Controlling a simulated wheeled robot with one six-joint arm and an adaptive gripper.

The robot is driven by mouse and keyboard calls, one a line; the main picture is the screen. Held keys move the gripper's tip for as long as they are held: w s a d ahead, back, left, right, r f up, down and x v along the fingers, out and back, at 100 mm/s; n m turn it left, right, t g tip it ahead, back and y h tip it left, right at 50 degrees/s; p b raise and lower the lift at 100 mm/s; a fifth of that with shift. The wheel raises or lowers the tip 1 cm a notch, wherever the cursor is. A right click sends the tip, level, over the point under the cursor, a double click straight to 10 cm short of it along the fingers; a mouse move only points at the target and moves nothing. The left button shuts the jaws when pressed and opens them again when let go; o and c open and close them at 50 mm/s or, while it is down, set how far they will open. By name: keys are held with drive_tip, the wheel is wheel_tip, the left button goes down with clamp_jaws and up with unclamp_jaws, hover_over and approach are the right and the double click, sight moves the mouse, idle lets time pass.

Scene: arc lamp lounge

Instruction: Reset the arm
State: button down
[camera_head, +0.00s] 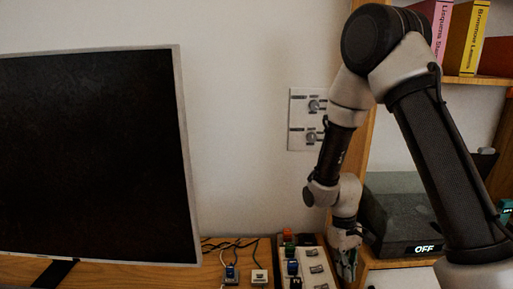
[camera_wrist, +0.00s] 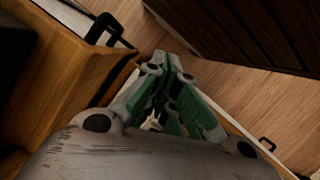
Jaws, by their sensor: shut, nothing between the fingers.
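My gripper (camera_head: 347,262) hangs low at the end of my bent arm in the head view, just right of a light power strip (camera_head: 312,262) on the wooden surface. In the wrist view my gripper (camera_wrist: 172,62) has its green-sided fingers meeting at the tips, shut and empty. The fingers point down past furniture toward the wooden floor. I cannot tell whether the gripper touches the strip or the shelf edge.
A large dark screen (camera_head: 95,155) stands at left. A wall plate (camera_head: 306,118) is behind my arm. A dark box reading OFF (camera_head: 400,225) sits on the shelf at right, with books (camera_head: 466,38) above. Small plugs (camera_head: 231,273) and cables lie beside the strip. A black handle (camera_wrist: 106,27) shows.

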drive_tip(key=s+d+r+m+t, duration=0.1)
drive_tip(key=s+d+r+t, duration=0.1)
drive_tip(key=r, duration=0.8)
drive_tip(key=s+d+r+m+t, duration=0.2)
drive_tip(key=s+d+r, duration=0.3)
drive_tip(key=r, duration=0.6)
drive_tip(key=s+d+r+m+t+y, duration=0.1)
drive_tip(key=s+d+r+t, duration=0.2)
drive_tip(key=r, duration=0.8)
drive_tip(key=s+d, duration=0.1)
drive_tip(key=s, duration=0.1)
drive_tip(key=shift+s+m+t, duration=0.3)
drive_tip(key=shift+s, duration=0.05)
